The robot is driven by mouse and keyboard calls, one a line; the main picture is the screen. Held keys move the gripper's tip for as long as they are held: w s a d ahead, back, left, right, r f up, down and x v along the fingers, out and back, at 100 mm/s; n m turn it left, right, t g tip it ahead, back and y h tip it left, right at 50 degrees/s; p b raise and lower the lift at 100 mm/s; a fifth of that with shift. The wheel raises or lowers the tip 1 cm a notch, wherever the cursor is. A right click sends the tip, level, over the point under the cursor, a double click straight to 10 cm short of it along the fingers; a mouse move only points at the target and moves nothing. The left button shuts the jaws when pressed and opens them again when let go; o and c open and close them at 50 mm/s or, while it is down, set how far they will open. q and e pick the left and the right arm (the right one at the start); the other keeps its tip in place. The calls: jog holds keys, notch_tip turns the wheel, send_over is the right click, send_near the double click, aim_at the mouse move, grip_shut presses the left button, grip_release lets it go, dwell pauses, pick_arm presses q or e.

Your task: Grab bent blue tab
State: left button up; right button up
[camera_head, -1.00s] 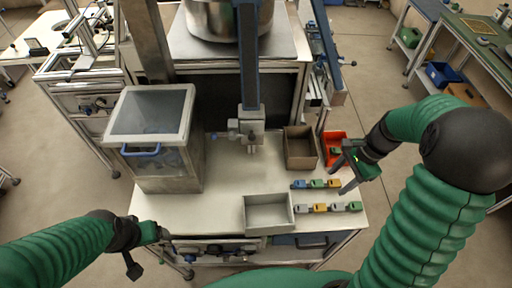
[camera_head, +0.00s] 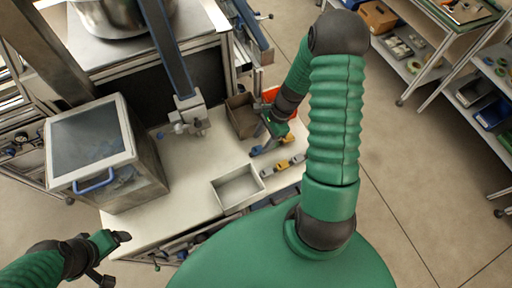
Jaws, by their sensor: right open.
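A blue tab (camera_head: 256,151) lies on the pale bench at the left end of the back row of small coloured pieces; whether it is bent is too small to tell. My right gripper (camera_head: 268,140) is open over this row, its fingers pointing down and left, close to the blue tab. I cannot tell whether they touch. The gripper hides part of the row; a yellow piece (camera_head: 288,139) shows beside it. A front row has a yellow piece (camera_head: 281,166) among others. My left gripper (camera_head: 116,257) is open and empty at lower left, off the bench's front edge.
A grey open tray (camera_head: 238,188) stands in front of the rows. A brown bin (camera_head: 241,116) and a red bin (camera_head: 271,94) stand behind. A clear-lidded box (camera_head: 90,140) fills the bench's left. A column-mounted tool (camera_head: 188,115) hangs over the bench's middle.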

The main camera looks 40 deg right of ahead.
aim_at(257, 150)
jog(key=shift+s+a+f, duration=0.2)
jog(key=shift+f, duration=0.35)
jog(key=shift+s+a+f, duration=0.15)
jog(key=shift+a+f, duration=0.05)
jog(key=shift+f, duration=0.3)
jog(key=shift+d+f, duration=0.25)
jog(key=shift+w+f, duration=0.1)
jog(key=shift+c, duration=0.3)
jog(key=shift+w, duration=0.15)
jog(key=c, duration=0.5)
jog(key=shift+a, duration=0.2)
grip_shut()
